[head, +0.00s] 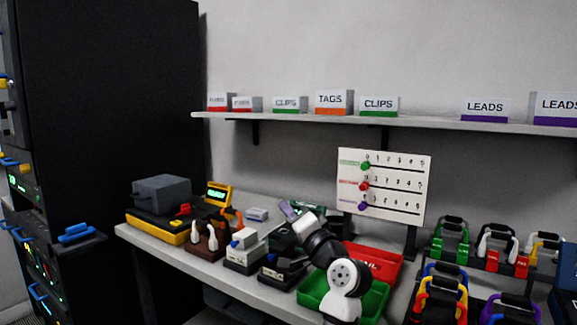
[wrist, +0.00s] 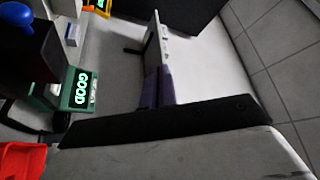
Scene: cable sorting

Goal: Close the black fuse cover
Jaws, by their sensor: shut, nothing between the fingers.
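A black holder, which looks like the fuse holder with the black cover (head: 279,271), stands on the bench just left of my arm in the head view. My arm hides part of it, and I cannot tell how far its cover is open. In the wrist view a dark upright block (wrist: 28,55) at the left edge may be part of it. My gripper (head: 287,208) is raised above and behind the holder, with purple fingers together and empty. The fingers also show in the wrist view (wrist: 158,88), apart from the dark block.
A white holder (head: 243,254) stands left of the black one. A green tester reading GOOD (wrist: 80,88) is near the gripper. A green tray (head: 314,287) and a red tray (head: 377,262) lie to the right. A counting board (head: 395,187) stands behind.

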